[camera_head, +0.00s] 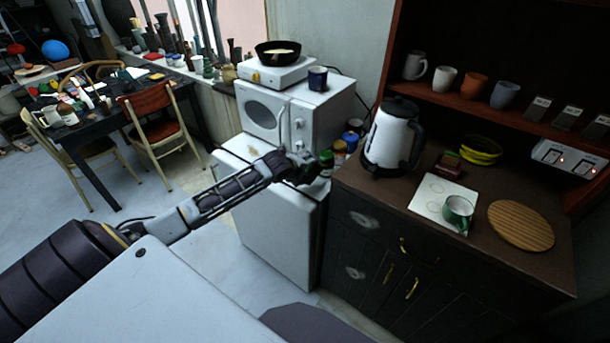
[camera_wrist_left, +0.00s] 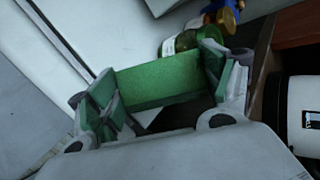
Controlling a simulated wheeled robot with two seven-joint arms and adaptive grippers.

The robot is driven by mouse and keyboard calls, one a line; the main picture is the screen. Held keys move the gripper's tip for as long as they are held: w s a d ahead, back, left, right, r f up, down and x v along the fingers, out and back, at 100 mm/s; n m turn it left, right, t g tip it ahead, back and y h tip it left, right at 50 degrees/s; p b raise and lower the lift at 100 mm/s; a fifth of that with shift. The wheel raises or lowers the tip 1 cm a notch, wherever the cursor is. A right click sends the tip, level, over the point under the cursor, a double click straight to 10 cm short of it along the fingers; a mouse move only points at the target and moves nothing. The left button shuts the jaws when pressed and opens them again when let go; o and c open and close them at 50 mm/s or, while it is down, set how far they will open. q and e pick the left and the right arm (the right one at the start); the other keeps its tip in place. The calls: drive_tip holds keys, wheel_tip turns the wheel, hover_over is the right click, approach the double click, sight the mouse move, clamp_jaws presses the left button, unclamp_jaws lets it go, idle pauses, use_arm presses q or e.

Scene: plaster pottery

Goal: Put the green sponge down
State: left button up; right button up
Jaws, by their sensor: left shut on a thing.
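My left gripper (camera_head: 302,166) is above the top of the white fridge-like cabinet (camera_head: 272,238), close to the left edge of the dark brown counter (camera_head: 345,180). In the left wrist view, the green sponge (camera_wrist_left: 160,84) is a flat block held between the two fingers, and the gripper is shut on it. In the head view, the gripper hides most or all of the sponge, and I cannot make it out clearly. My right gripper is not in view.
A white microwave (camera_head: 290,112) stands behind the gripper.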

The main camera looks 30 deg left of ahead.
use_arm(q)
drive_tip(key=shift+f, duration=1.3)
drive_tip(key=o, duration=0.8)
drive_tip(key=shift+f, duration=0.1)
drive_tip(key=shift+c, duration=0.2)
drive_tip(key=v, duration=1.2)
